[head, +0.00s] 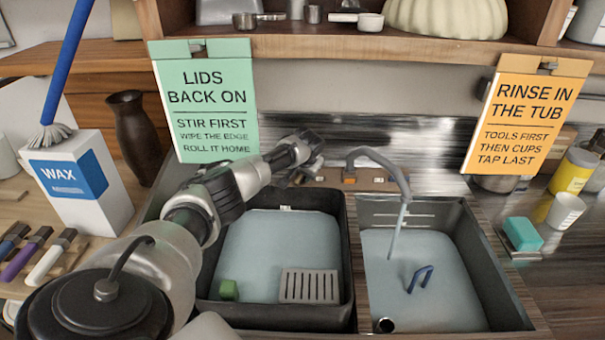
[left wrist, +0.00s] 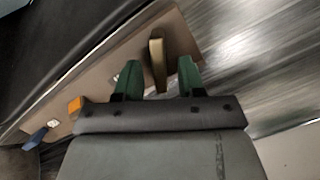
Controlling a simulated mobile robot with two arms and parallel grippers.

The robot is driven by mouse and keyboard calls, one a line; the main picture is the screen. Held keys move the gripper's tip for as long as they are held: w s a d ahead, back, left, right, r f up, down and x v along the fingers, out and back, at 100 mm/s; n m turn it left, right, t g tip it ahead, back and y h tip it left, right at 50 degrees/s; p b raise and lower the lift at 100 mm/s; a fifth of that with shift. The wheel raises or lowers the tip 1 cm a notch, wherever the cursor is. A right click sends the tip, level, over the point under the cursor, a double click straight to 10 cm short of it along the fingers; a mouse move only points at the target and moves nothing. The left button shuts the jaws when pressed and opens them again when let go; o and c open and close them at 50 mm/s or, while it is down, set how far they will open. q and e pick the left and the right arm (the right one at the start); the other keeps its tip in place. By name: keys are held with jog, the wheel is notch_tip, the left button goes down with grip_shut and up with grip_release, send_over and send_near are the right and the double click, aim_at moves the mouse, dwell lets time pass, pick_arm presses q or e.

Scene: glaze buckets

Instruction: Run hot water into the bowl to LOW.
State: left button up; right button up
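My left gripper (left wrist: 158,78) is open, its two green fingers on either side of a brass-coloured lever (left wrist: 157,55), with gaps beside it. The lever stands on a wooden strip that also carries an orange piece (left wrist: 75,105) and a blue piece (left wrist: 38,138). In the head view my left arm reaches over the left basin to this strip (head: 368,182), and its fingertips are hard to make out. The grey spout (head: 378,155) bends over the right sink bowl (head: 480,262). A pale stream (head: 397,235) drops from it into bluish water (head: 440,300). No LOW mark is readable. My right gripper is not in view.
The black left basin (head: 349,270) holds bluish water, a green block (head: 228,290) and a grey slotted plate (head: 309,286). A blue handle (head: 420,278) shows in the right bowl. A teal sponge (head: 521,234) and white cup (head: 565,211) stand at right. Signs hang above.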

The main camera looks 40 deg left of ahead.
pick_arm(q)
jog(key=shift+w+a+f, duration=0.1)
jog(key=shift+a+f, duration=0.1)
jog(key=shift+f, duration=0.15)
grip_shut()
jog(key=shift+d+m, duration=0.1)
jog(key=shift+m, duration=0.2)
jog(key=shift+d+m+p, duration=0.1)
jog(key=shift+m+p, duration=0.3)
jog(key=shift+m, duration=0.5)
jog(key=shift+d+f+m+y+p, duration=0.1)
jog(key=shift+m+y+p, duration=0.45)
jog(key=shift+m, duration=1.15)
